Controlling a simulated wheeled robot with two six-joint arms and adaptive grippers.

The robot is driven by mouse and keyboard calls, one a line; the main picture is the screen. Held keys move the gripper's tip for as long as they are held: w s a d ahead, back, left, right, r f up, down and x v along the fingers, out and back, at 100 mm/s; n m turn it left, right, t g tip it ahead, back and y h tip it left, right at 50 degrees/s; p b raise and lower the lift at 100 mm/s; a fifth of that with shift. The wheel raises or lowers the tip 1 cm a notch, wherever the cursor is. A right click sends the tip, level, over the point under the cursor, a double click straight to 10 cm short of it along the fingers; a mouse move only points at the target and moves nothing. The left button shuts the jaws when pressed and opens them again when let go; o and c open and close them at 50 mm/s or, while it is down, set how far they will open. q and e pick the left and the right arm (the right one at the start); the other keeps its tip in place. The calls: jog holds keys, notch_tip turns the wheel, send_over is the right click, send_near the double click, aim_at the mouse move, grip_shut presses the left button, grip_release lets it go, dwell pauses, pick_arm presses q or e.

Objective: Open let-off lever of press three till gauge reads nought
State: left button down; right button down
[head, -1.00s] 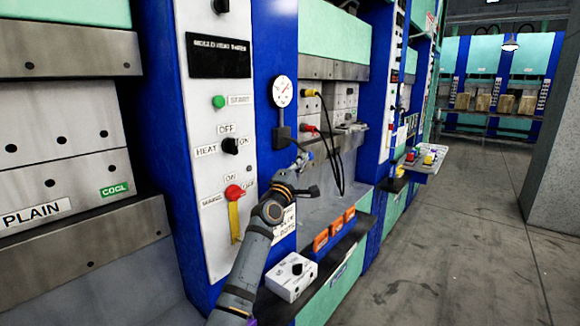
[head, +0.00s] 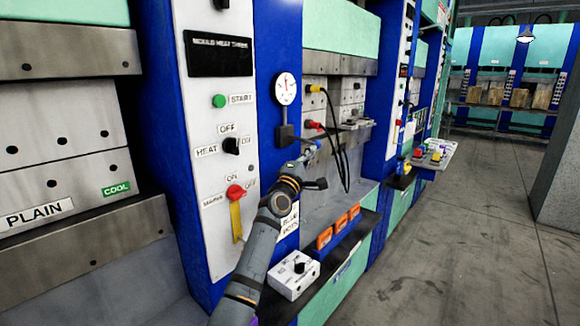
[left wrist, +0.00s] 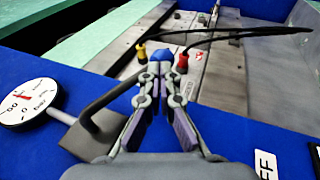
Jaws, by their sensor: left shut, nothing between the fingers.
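The round white gauge (head: 285,88) with red marking is on the blue post of the near press. It also shows in the left wrist view (left wrist: 30,102); its reading is too small to tell. The let-off lever's dark grey block (head: 284,132) is just below it. In the left wrist view the lever's bar (left wrist: 112,93) runs from the block towards my fingers. My left gripper (head: 312,148) is shut and empty, right of the block. A small blue piece (left wrist: 164,53) shows beyond the fingertips; I cannot tell if they touch it. My right gripper is out of view.
Yellow and red plugs (head: 315,88) with hanging black cables are close behind my gripper. A control panel (head: 222,150) stands left. A white box (head: 293,275) and orange bins (head: 324,238) sit on the ledge below. The floor at right is clear.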

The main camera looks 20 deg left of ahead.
pick_arm(q)
jog(key=v, duration=1.2)
dwell(0.3)
